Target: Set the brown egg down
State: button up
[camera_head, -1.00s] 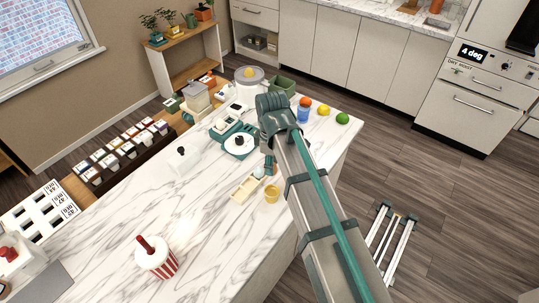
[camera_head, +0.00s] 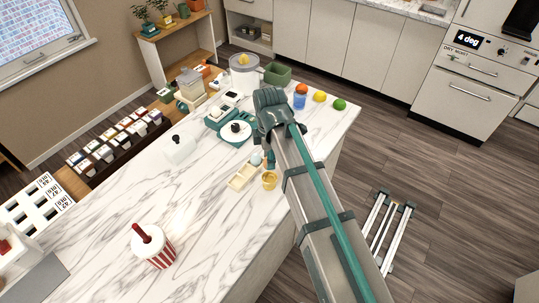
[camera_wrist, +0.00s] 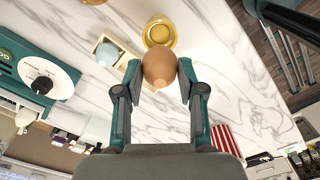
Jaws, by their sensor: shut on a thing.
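The brown egg (camera_wrist: 159,68) is held between the two fingertips of my gripper (camera_wrist: 159,82) in the wrist view. A yellow cup (camera_wrist: 160,32) stands on the marble counter just beyond the egg in that view; the cup also shows in the head view (camera_head: 269,181). A pale tray (camera_wrist: 104,48) with a light blue egg (camera_wrist: 107,54) lies beside the cup, and the tray shows in the head view too (camera_head: 240,178). In the head view my arm hides the brown egg and most of my gripper.
A white butter-dish-like box (camera_head: 180,149) and a red-striped cup (camera_head: 160,250) stand on the counter (camera_head: 105,190).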

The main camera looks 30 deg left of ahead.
jog(key=shift+f+b, duration=1.8)
jog(key=shift+f, duration=1.3)
jog(key=o, duration=1.2)
jog(key=shift+r, duration=0.15)
notch_tip(320, 180, up, 7)
jog(key=p, duration=0.5)
